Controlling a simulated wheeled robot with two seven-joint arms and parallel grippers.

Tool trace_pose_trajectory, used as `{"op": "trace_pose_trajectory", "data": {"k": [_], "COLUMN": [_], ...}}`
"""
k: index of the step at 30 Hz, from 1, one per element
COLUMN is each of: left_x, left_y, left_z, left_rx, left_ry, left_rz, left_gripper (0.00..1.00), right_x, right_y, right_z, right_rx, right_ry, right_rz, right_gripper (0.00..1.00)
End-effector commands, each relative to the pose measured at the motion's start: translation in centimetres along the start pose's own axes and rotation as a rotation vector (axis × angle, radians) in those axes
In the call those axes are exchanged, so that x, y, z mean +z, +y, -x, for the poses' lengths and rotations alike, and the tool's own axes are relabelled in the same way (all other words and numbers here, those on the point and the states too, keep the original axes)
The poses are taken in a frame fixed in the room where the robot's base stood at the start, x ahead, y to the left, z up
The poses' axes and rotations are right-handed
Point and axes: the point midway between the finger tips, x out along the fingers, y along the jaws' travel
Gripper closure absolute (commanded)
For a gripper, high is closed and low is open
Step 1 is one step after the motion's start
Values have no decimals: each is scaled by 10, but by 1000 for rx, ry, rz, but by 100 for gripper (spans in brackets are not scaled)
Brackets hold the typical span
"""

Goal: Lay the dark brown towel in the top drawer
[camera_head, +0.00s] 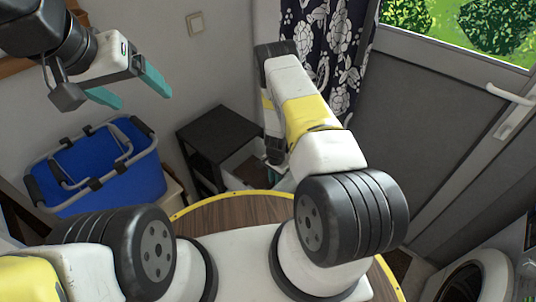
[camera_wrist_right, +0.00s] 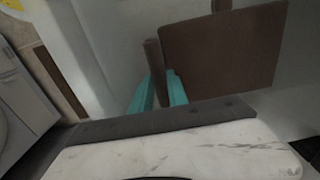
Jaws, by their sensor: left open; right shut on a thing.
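My left gripper (camera_head: 131,92) is open and empty, raised at the upper left of the head view, above the blue basket. My right gripper is mostly hidden behind its own arm in the head view. In the right wrist view its teal fingers (camera_wrist_right: 160,84) are shut on a brown strip. That strip and the larger flat brown piece beside it look like the dark brown towel (camera_wrist_right: 226,48), hanging straight and stiff. The towel cannot be made out clearly in the head view. I cannot identify the top drawer in either view.
A blue basket (camera_head: 108,163) with grey handles stands at the left by the wall. A black side table (camera_head: 220,132) stands in the corner, with a patterned dark curtain (camera_head: 322,40) beside it. A grey door (camera_head: 420,125) and a white round-doored appliance (camera_head: 478,277) are at the right.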

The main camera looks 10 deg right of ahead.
Motion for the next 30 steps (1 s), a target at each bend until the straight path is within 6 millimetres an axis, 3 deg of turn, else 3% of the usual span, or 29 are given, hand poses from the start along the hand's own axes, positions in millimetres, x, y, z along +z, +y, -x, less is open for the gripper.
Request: {"op": "trace_pose_trajectory", "data": {"k": [28,29,30], "left_x": [0,0,0], "left_y": [0,0,0], "left_z": [0,0,0], "left_rx": [0,0,0], "left_ry": [0,0,0], "left_rz": [0,0,0], "left_gripper": [20,20,20], "right_x": [0,0,0], "right_y": [0,0,0], "right_z": [-20,-20,-20], "right_rx": [-1,-1,-1], "right_ry": [1,1,1], "right_rz": [0,0,0], "right_gripper": [100,78,78]}}
